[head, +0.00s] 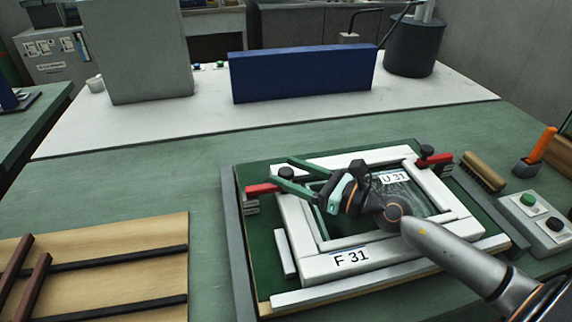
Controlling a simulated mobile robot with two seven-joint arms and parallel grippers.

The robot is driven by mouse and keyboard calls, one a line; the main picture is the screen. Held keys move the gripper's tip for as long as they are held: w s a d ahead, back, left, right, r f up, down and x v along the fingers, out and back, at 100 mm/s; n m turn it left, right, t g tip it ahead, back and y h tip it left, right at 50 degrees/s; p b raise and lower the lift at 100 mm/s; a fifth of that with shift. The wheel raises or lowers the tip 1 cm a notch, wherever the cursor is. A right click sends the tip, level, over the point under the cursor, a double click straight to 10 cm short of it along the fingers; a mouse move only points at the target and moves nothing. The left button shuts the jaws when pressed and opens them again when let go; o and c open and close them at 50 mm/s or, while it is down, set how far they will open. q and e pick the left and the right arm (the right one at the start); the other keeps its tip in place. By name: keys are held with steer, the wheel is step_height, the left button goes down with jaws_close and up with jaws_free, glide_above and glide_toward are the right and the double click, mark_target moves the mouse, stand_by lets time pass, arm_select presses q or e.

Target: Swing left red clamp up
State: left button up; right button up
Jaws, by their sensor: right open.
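The left red clamp (262,188) is at the left edge of the white frame (297,240), its red bar lying flat and pointing left. A black knob (286,173) shows at its inner end. My right gripper (281,171) reaches across the frame from the right. Its two green fingers are open and point left, one on each side of the knob in the picture. I cannot tell whether they touch the clamp. The frame, labelled F 31, holds a dark glass panel labelled U 31 (394,178), partly hidden by my arm. My left gripper is not in view.
A second red clamp (440,159) sits at the frame's upper right. A brush (483,172) and a button box (538,220) lie to the right. A wooden board with dark bars (110,285) is at lower left. A blue block (302,76) stands behind.

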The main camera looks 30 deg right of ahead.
steer(key=shift+w+a, duration=0.35)
steer(key=shift+w, duration=0.15)
jaws_close()
stand_by(0.4)
stand_by(0.9)
